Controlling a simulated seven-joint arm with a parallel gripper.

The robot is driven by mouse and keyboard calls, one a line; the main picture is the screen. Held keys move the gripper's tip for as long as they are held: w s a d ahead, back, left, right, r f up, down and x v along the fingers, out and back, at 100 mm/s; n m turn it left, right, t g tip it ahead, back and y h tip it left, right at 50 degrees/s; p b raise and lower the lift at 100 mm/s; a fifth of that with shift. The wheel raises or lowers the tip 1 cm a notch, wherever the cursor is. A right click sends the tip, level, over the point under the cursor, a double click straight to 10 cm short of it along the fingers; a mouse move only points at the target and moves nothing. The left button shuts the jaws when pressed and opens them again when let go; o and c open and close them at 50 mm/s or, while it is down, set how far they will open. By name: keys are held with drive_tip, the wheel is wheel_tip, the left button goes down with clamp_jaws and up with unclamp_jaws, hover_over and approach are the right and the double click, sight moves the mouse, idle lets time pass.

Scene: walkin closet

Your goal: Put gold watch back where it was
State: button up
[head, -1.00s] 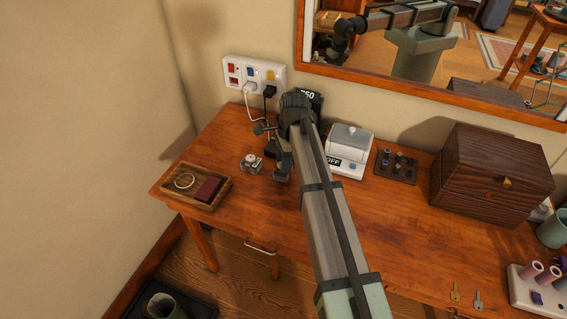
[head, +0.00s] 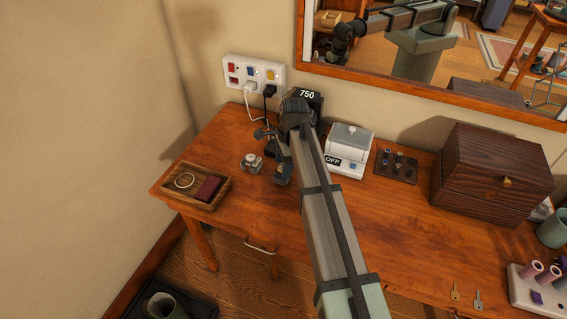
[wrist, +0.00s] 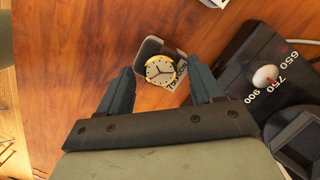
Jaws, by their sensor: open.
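In the wrist view the gold watch (wrist: 160,69), with a pale round dial and dark hands, is face up at a small grey holder or box. A white label with dark lettering shows beside it, partly hidden. My gripper (wrist: 162,86) is open, its two fingers at the lower left and right of the watch, with nothing held. I cannot tell whether either finger touches it. In the head view the small grey and white piece (head: 251,163) just left of my gripper (head: 272,160) appears to be the same holder.
A dark device (wrist: 262,75) with a dial marked 650, 750, 900 stands close to the right finger in the wrist view. A wooden tray (head: 171,192) holds a ring-shaped item and a dark red item. A white box marked OFF (head: 347,150) stands right of my arm.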

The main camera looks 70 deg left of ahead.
wheel_tip(320, 180, up, 12)
drive_tip(key=w, duration=0.1)
drive_tip(key=shift+w, duration=0.35)
drive_tip(key=shift+d, duration=0.15)
